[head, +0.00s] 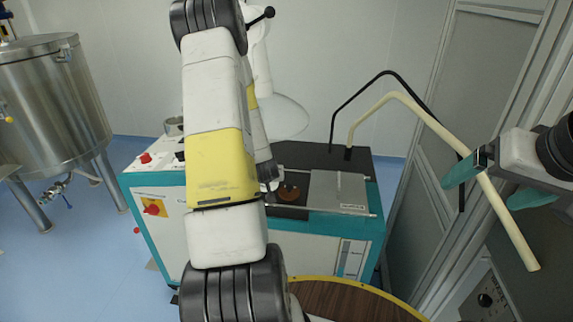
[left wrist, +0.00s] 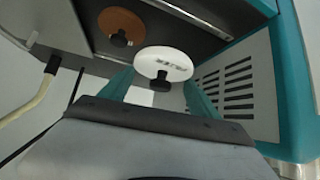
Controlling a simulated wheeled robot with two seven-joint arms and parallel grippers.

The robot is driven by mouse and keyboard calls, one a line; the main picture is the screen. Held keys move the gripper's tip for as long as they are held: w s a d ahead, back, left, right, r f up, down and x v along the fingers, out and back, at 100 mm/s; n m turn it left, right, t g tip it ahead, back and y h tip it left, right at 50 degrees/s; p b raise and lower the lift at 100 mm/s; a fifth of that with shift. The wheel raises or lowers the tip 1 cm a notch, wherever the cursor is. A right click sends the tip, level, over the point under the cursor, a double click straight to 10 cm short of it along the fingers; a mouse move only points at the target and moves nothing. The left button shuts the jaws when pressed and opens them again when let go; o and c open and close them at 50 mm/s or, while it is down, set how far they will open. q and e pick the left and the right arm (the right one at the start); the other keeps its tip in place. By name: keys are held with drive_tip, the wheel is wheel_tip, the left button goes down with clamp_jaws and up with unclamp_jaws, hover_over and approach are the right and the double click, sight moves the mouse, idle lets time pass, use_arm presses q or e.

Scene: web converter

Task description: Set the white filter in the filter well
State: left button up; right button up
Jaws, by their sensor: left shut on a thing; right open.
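The white filter (left wrist: 163,62) is a round disc with dark lettering and a black knob, seen in the left wrist view. My left gripper (left wrist: 160,88) is shut on the filter's knob between its teal fingers. In the head view the filter and the left fingertips are hidden behind my left arm. A brown disc with a black knob (left wrist: 120,23) sits in the dark top of the machine, close to the filter; it also shows in the head view (head: 289,193). I cannot tell a separate empty well. My right gripper (head: 497,184) is open at the right.
The white and teal machine (head: 340,248) has a metal plate (head: 340,190) beside the brown disc. A pale bent tube (head: 425,115) and a black one (head: 388,73) rise behind it; the pale one crosses the right gripper's picture. A steel tank (head: 50,95) stands at left.

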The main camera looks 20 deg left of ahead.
use_arm(q)
drive_tip(key=shift+v, duration=0.8)
drive_tip(key=shift+s+d, duration=0.15)
drive_tip(key=shift+d, duration=0.1)
drive_tip(key=d+r+m+h, duration=0.2)
drive_tip(key=d+r, duration=0.1)
drive_tip(key=d, duration=0.7)
drive_tip(key=d+r+m+h, duration=0.2)
drive_tip(key=d+r+m, duration=0.1)
drive_tip(key=d, duration=0.7)
drive_tip(key=shift+d+r+t, duration=0.3)
drive_tip(key=shift+r+t, duration=0.1)
drive_tip(key=shift+r, duration=0.35)
drive_tip(key=shift+f, duration=0.1)
